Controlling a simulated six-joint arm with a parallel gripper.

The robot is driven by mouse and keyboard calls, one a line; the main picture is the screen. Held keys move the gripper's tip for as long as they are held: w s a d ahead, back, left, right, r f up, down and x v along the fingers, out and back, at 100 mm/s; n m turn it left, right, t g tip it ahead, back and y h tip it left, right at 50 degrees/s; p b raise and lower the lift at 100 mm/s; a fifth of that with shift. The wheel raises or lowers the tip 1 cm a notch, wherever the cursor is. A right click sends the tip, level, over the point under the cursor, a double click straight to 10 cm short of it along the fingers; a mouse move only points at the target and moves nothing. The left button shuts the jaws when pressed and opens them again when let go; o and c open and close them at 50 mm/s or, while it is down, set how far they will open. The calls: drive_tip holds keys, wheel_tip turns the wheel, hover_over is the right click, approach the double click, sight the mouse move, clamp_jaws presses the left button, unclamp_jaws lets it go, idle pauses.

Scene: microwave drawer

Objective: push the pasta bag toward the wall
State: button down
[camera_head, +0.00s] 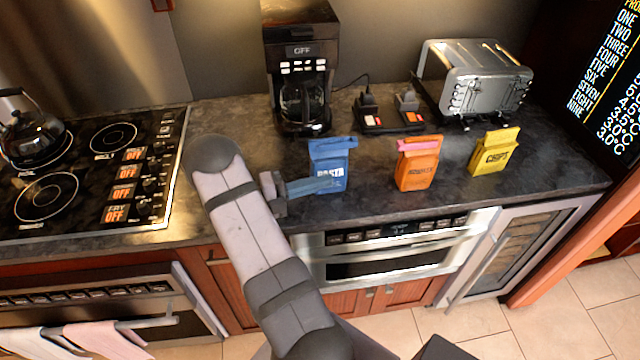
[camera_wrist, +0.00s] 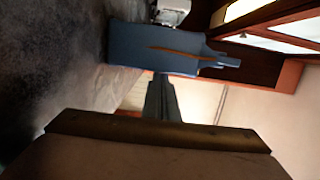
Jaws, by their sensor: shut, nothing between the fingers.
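The blue pasta bag (camera_head: 334,155) stands upright on the dark counter, in front of the coffee maker. My gripper (camera_head: 328,184) is shut and empty. It reaches in from the left, and its fingertips overlap the lower front of the bag in the head view. In the wrist view the blue bag (camera_wrist: 160,46) lies just beyond the shut fingers (camera_wrist: 159,82). I cannot tell whether the fingertips touch it. The wall (camera_head: 385,40) is behind the counter, at the back.
A coffee maker (camera_head: 301,68) stands close behind the bag. An orange bag (camera_head: 417,170) and a yellow bag (camera_head: 494,152) stand to its right. Two small dark items with plugs (camera_head: 388,120) and a toaster (camera_head: 476,80) are behind. The stove (camera_head: 85,165) is at left.

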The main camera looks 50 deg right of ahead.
idle(0.3)
drive_tip(key=w+d+b, duration=0.1)
drive_tip(key=w+d, duration=0.1)
drive_tip(key=w+d+b, duration=0.2)
drive_tip(key=d, duration=0.1)
drive_tip(key=w+d+b, duration=0.1)
drive_tip(key=w+d, duration=0.1)
drive_tip(key=w, duration=0.1)
drive_tip(key=shift+d+f, duration=0.25)
drive_tip(key=shift+d, duration=0.05)
drive_tip(key=shift+w+d+r+b, duration=0.2)
drive_tip(key=shift+w+d+b, duration=0.25)
drive_tip(key=shift+d, duration=0.05)
drive_tip(key=shift+r, duration=0.1)
